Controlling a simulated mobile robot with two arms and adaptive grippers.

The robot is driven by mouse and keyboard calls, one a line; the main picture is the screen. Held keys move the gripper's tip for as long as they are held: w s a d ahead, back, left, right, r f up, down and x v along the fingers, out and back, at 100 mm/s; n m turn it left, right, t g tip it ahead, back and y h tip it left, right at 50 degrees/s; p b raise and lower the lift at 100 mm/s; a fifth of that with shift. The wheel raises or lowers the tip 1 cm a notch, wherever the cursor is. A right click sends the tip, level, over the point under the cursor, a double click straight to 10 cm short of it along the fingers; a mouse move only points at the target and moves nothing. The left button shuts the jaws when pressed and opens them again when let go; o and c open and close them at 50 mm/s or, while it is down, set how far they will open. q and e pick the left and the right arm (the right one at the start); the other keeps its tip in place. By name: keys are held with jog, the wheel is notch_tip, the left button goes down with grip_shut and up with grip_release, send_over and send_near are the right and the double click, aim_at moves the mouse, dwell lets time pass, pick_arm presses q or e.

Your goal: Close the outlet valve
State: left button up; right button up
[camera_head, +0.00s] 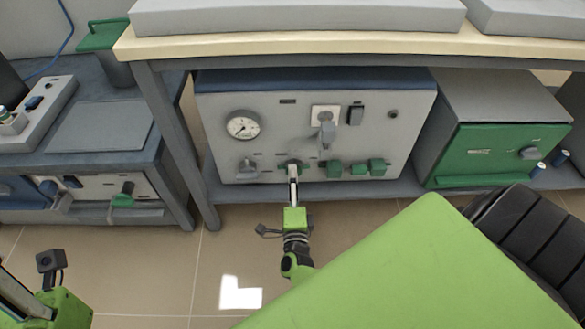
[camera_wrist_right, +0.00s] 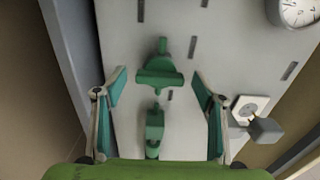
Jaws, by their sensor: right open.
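The equipment panel (camera_head: 230,158) under the bench carries a row of valve handles along its lower edge; their labels are too small to read, so I cannot tell which is the outlet valve. My right gripper (camera_head: 293,178) is at a green valve handle (camera_head: 293,165) left of the other green ones. In the right wrist view my right gripper (camera_wrist_right: 161,76) is open, its two fingers either side of a green handle (camera_wrist_right: 160,74), with gaps on both sides. A second green fitting (camera_wrist_right: 154,132) lies below it. My left arm shows at the lower left; its fingertips are cut off or unclear.
A round gauge (camera_head: 243,125) and a socket with a grey plug (camera_head: 326,130) are above the valves. More green handles (camera_head: 356,168) sit to the right. A green-fronted box (camera_head: 490,150) stands right on the shelf. A bench leg (camera_head: 180,150) stands left. Tiled floor (camera_head: 160,260) is open in front.

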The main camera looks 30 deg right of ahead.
jog(key=v, duration=0.5)
dwell(0.6)
